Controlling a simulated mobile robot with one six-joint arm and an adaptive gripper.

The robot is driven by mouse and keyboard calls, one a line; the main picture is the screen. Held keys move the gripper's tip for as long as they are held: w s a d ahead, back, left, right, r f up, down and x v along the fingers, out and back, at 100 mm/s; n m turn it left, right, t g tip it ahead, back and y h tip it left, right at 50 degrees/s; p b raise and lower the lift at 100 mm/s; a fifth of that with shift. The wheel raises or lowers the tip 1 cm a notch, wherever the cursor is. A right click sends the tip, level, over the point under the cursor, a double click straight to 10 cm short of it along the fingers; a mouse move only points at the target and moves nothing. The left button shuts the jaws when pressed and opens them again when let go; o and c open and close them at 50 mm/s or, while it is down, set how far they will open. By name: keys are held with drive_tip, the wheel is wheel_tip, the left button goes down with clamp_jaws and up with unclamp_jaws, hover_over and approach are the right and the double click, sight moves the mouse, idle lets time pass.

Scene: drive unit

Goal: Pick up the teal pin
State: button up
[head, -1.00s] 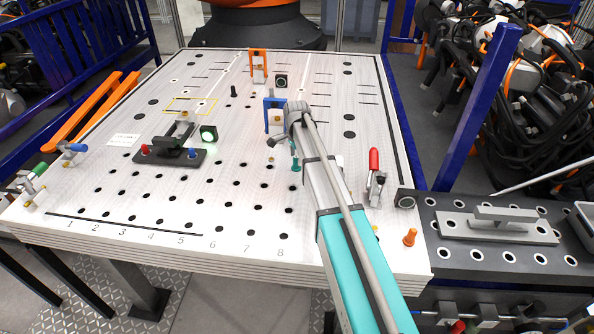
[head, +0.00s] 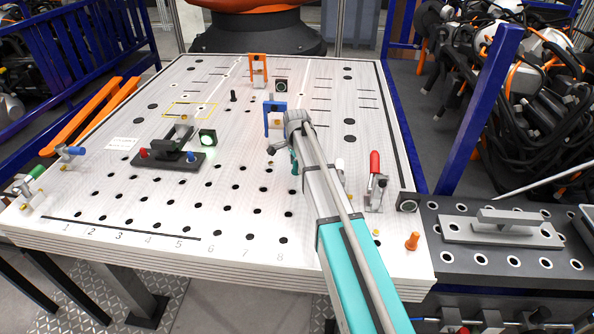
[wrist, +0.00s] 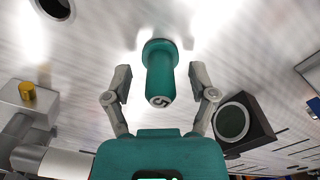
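The teal pin (wrist: 160,72) stands between the two fingers of my gripper (wrist: 158,84) in the wrist view. It has a wide flange at its far end and a mark like a 5 on its near end. The fingers are open, with a gap on each side of the pin. In the head view, only a sliver of the teal pin (head: 294,161) shows beside my arm, which hides the rest. My gripper's fingertips are hard to make out there.
A blue bracket (head: 275,106) stands just behind my gripper. A red-handled clamp (head: 375,165) and an orange pin (head: 412,241) are to the right. A dark fixture (head: 168,157) with a lit green lamp (head: 207,138) is to the left. The front left has open holes.

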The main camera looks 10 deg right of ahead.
clamp_jaws()
drive_tip(key=shift+r, duration=0.1)
idle(0.4)
wheel_tip(320, 180, up, 3)
drive_tip(key=p, duration=0.3)
drive_tip(key=s+d+r+p, duration=0.3)
drive_tip(key=s+r+p, duration=0.6)
drive_tip(key=s, duration=0.4)
drive_tip(key=shift+s+d+r+p, duration=0.2)
drive_tip(key=shift+s+r+p, duration=0.1)
drive_tip(key=shift+r+p, duration=0.15)
